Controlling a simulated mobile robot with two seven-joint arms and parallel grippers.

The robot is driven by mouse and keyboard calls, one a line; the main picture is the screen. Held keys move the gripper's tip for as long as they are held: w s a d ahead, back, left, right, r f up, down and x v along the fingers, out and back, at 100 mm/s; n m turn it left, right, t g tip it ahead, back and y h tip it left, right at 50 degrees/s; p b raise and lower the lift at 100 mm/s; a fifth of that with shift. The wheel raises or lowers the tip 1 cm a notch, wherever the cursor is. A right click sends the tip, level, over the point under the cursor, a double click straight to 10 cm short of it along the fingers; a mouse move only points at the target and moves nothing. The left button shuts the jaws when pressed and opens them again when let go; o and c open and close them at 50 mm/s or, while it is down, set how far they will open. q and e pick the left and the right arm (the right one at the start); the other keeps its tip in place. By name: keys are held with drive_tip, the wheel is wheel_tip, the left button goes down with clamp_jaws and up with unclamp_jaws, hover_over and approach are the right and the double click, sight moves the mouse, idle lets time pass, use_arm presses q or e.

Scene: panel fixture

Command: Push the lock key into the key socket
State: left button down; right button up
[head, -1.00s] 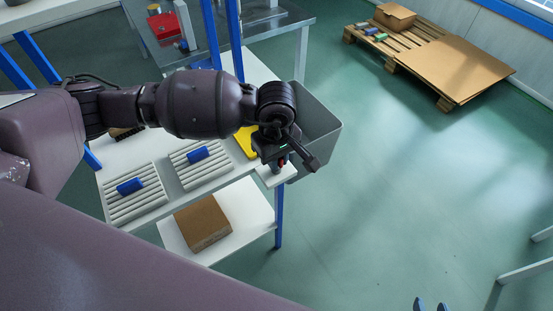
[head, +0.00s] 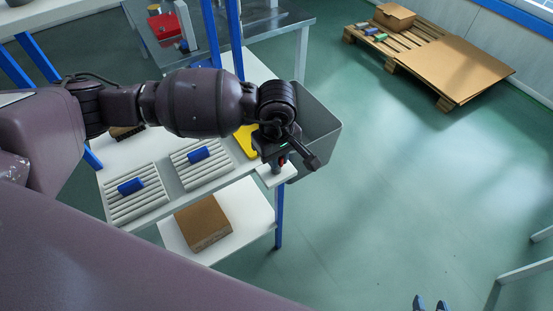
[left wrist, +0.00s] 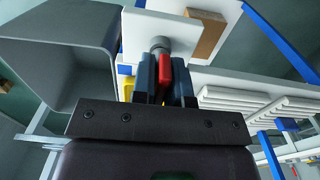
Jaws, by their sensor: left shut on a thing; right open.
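The red lock key (left wrist: 165,72) sits between the fingers of my left gripper (left wrist: 164,80), which is shut on it. In the head view the key (head: 283,160) is a small red spot below my left gripper (head: 279,159). The key socket (left wrist: 159,44) appears as a grey round part on a white plate (left wrist: 140,28), just beyond the fingertips in the left wrist view. The key's end is close to the socket; I cannot tell whether it is touching or inside. My right gripper (head: 431,303) is open and empty at the bottom edge of the head view.
A grey bin (head: 322,126) stands right beside the left gripper. The white bench holds ribbed trays (head: 134,205) with blue cylinders (head: 131,186) and a yellow part (head: 246,140). A cardboard box (head: 202,222) lies on a lower shelf.

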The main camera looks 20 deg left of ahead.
use_arm(q)
drive_tip(key=shift+r, duration=0.3)
use_arm(e)
drive_tip(key=shift+w+r, duration=0.1)
drive_tip(key=shift+r, duration=0.1)
use_arm(q)
drive_tip(key=shift+r+p, duration=0.3)
drive_tip(key=shift+r, duration=0.15)
use_arm(e)
drive_tip(key=shift+s+d+r, duration=0.2)
drive_tip(key=shift+s, duration=0.05)
use_arm(q)
drive_tip(key=shift+r, duration=0.25)
use_arm(e)
drive_tip(key=shift+w+a+r, duration=0.1)
drive_tip(key=shift+r, duration=0.1)
drive_tip(key=shift+w+a+r, duration=0.15)
drive_tip(key=shift+w+r, duration=0.05)
drive_tip(key=shift+w, duration=0.2)
use_arm(q)
drive_tip(key=shift+r+p, duration=1.2)
drive_tip(key=shift+r, duration=1.35)
drive_tip(key=c, duration=1.7)
unclamp_jaws()
clamp_jaws()
use_arm(e)
drive_tip(key=r, duration=0.3)
drive_tip(key=shift+w+r+t, duration=0.15)
drive_tip(key=shift+w+t, duration=0.25)
